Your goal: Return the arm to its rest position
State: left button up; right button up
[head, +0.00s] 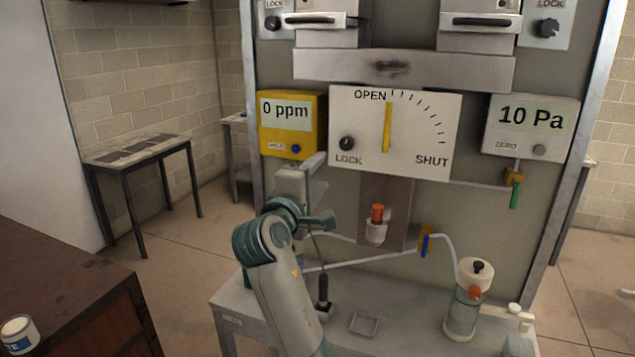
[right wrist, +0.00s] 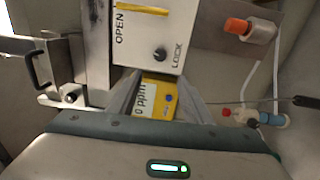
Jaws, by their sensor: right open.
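My right arm (head: 275,265) rises from the bottom middle of the head view, bent at a teal joint. My right gripper (head: 316,172) is just below and in front of the yellow meter reading 0 ppm (head: 289,112). In the right wrist view the fingers of my right gripper (right wrist: 160,92) are spread apart, with the yellow meter (right wrist: 150,108) visible between and beyond them. Nothing is seen held. I cannot tell whether the fingers touch the panel. My left gripper is not in view.
A dial board (head: 420,150) has its yellow pointer toward OPEN. A 10 Pa gauge (head: 528,127) hangs right. Below, the bench (head: 395,335) carries a clear canister (head: 463,310) and a small square tray (head: 364,323). A brown cabinet (head: 70,280) stands left. Floor between cabinet and bench is clear.

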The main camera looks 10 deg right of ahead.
jog(key=shift+s, duration=0.15)
jog(key=s+d+f+m+g+y, duration=0.15)
jog(key=s+f, duration=0.35)
jog(key=f, duration=0.6)
jog(key=s+d+f+m+g+y, duration=0.1)
jog(key=s+d+f+g+y, duration=0.2)
jog(key=f, duration=0.9)
jog(key=s+d+f+m+g+y, duration=0.1)
jog(key=s+d+f+m, duration=0.1)
jog(key=s+f, duration=0.65)
jog(key=s+f+m+g+y, duration=0.2)
jog(key=s+f, duration=0.4)
jog(key=s, duration=0.5)
jog(key=s+f+m+g+y, duration=0.1)
jog(key=s+f+g, duration=0.1)
jog(key=s+f, duration=0.65)
jog(key=s+f+m+g+y, duration=0.2)
jog(key=s+f+g, duration=0.15)
jog(key=s, duration=0.85)
notch_tip(320, 180, down, 32)
jog(key=s+f+b, duration=0.1)
jog(key=s+b, duration=0.1)
jog(key=s+d+f+g+b, duration=0.1)
jog(key=s+d+f, duration=0.2)
jog(key=s+f, duration=1.4)
jog(key=shift+s+d+g, duration=0.2)
jog(key=shift+s+g, duration=0.1)
jog(key=shift+s, duration=0.05)
